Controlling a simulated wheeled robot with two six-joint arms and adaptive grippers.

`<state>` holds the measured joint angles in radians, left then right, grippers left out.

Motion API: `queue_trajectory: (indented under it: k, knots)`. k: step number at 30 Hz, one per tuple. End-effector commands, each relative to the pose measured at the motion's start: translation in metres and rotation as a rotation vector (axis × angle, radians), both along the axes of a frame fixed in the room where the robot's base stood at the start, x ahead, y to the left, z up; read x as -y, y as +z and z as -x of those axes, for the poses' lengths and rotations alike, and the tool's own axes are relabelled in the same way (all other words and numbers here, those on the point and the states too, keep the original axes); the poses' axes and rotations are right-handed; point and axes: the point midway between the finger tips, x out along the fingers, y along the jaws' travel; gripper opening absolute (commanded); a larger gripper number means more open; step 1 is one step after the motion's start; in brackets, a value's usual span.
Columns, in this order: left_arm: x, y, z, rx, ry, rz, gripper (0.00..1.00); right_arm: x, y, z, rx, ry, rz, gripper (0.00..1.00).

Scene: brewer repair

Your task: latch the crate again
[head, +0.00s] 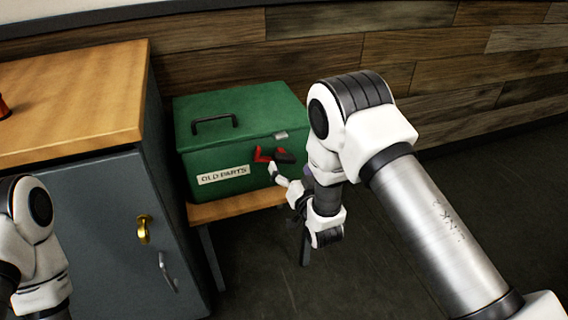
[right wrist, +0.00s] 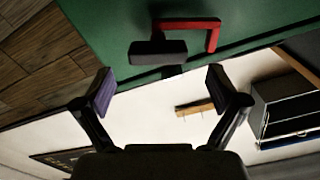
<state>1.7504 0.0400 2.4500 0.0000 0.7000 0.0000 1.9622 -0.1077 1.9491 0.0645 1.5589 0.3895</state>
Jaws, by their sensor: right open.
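The green crate (head: 215,165) labelled "OLD PARTS" stands with its lid (head: 243,108) down. On its front is a red latch (head: 262,154) with a dark grip (head: 284,156) pointing right, below a small metal piece (head: 280,135) at the lid's edge. In the right wrist view the latch shows as a red bent bar (right wrist: 212,30) with the dark grip (right wrist: 158,52). My right gripper (right wrist: 160,90) is open and empty, its fingers apart and short of the grip. In the head view the arm partly hides this gripper. My left gripper is out of view.
The crate sits on a low wooden bench (head: 232,207). A grey cabinet (head: 100,205) with a wooden top, brass knob (head: 143,230) and metal handle (head: 166,271) stands close on the left. A plank wall is behind. The floor at right is clear.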

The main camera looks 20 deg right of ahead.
Motion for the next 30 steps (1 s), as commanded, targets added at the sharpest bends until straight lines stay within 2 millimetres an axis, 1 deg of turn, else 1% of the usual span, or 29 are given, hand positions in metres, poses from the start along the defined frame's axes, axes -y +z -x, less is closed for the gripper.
queue_trajectory:
  k: [1, 3, 6, 9, 15, 16, 17, 18, 20, 21, 23, 24, 30]
  knots:
    - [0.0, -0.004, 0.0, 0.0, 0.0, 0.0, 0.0, 0.0, -0.002, -0.01, 0.003, -0.001, -0.001, 0.96]
    - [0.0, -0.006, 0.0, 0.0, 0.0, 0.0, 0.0, 0.0, -0.001, -0.024, 0.003, -0.001, -0.001, 0.96]
    - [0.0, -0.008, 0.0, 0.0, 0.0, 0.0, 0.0, -0.001, -0.002, -0.039, 0.001, -0.001, -0.001, 0.96]
    - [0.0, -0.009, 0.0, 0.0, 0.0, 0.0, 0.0, -0.001, -0.001, -0.046, 0.0, -0.001, 0.0, 0.96]
    - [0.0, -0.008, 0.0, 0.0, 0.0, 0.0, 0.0, -0.001, -0.001, -0.047, -0.002, -0.002, 0.0, 0.96]
    - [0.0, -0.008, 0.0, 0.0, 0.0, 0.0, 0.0, -0.001, -0.001, -0.047, -0.002, -0.002, 0.0, 0.92]
    - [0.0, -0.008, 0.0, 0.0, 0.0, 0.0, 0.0, -0.001, -0.001, -0.047, -0.002, -0.002, 0.0, 0.82]
    - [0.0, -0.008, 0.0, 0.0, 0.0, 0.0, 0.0, -0.001, -0.001, -0.047, -0.002, -0.002, 0.0, 0.68]
    - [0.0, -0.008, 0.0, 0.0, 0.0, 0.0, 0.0, -0.001, -0.001, -0.046, -0.002, -0.002, 0.0, 0.46]
    - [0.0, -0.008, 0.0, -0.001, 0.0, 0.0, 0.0, -0.001, -0.001, -0.046, -0.002, -0.002, 0.0, 0.32]
    - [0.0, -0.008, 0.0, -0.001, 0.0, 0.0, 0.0, -0.001, -0.001, -0.046, -0.002, -0.002, 0.0, 0.11]
    - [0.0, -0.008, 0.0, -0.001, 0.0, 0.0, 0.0, -0.001, -0.001, -0.046, -0.002, -0.002, 0.0, 0.08]
    - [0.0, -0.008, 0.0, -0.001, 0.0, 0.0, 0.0, -0.001, 0.0, -0.046, -0.002, -0.002, -0.01, 0.08]
